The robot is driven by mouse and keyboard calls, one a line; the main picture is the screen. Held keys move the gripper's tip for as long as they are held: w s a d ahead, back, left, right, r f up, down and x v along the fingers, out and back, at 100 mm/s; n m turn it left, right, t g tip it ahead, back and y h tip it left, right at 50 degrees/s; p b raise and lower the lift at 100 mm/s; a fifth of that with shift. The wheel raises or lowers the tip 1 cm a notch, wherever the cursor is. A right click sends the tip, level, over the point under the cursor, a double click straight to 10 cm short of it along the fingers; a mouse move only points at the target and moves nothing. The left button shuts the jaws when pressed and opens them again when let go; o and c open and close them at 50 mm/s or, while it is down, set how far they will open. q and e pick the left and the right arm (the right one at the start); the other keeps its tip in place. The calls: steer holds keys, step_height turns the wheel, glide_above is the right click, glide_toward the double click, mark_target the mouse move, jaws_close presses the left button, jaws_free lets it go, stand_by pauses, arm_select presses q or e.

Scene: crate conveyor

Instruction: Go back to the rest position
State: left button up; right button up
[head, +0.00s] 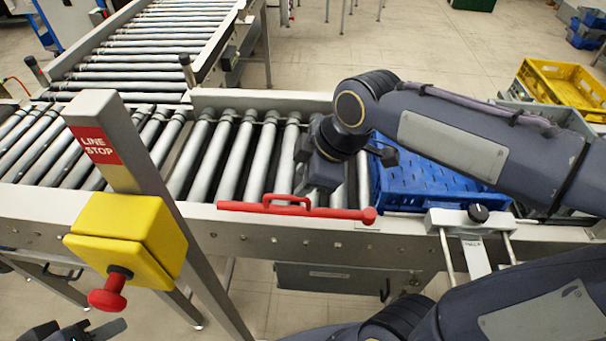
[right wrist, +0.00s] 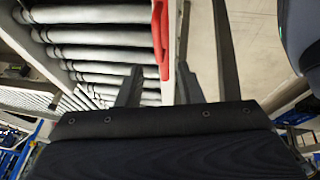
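My right gripper (head: 318,178) hangs over the conveyor's front side, just behind the red bar with a handle (head: 298,208) on the front rail. In the right wrist view my right gripper (right wrist: 157,82) has its two fingers apart with nothing held between them. The red bar (right wrist: 160,40) shows beyond the fingers there; I cannot tell the exact distance. My left gripper (head: 76,328) is at the bottom left corner of the head view, low in front of the conveyor. Its fingers look apart and empty, partly cut off by the frame edge.
A line stop post (head: 122,150) with a yellow box (head: 125,238) and red button (head: 110,292) stands at front left. A blue crate (head: 405,195) sits on the rollers, partly behind my right arm. A yellow crate (head: 558,82) is at the back right.

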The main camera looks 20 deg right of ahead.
steer(key=s+d+f+m+t, duration=0.1)
steer(key=s+d+f+m, duration=0.2)
steer(key=s+m, duration=0.8)
step_height(320, 180, down, 3)
steer(key=m, duration=0.3)
steer(key=shift+s+d+r+m+t+y, duration=0.2)
steer(key=shift+s+m+t+y, duration=0.1)
steer(key=shift+s+m+y, duration=0.1)
steer(key=shift+s, duration=0.1)
stand_by(0.4)
